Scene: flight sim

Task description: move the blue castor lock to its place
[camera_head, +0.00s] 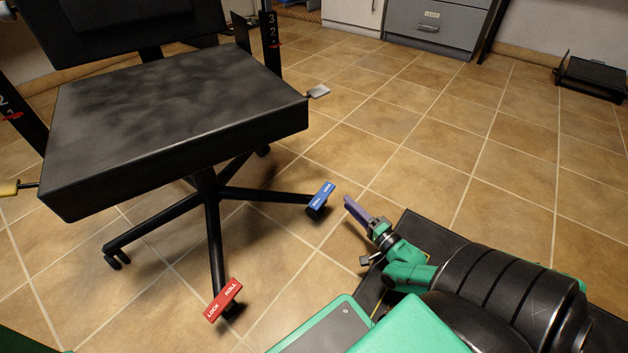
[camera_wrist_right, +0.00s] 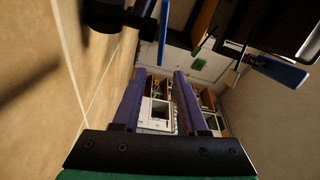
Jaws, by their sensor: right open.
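The blue castor lock (camera_head: 321,196) is a small blue pedal with white lettering, on the castor at the end of the chair's right leg. My right gripper (camera_head: 353,208) has purple fingers and is just right of the lock, low over the floor, apart from it. In the right wrist view, the fingers (camera_wrist_right: 163,76) are spread with nothing between them. There, a blue plate (camera_wrist_right: 163,20) beside a dark castor, apparently the lock, shows at the top edge beyond the fingers. My left gripper is not in view.
A black office chair (camera_head: 170,125) fills the left side, its legs spreading low. A red castor lock (camera_head: 223,300) is on its front leg. A small pale lever (camera_head: 318,91) sticks out beside the seat. The tiled floor (camera_head: 440,130) behind my right gripper is clear.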

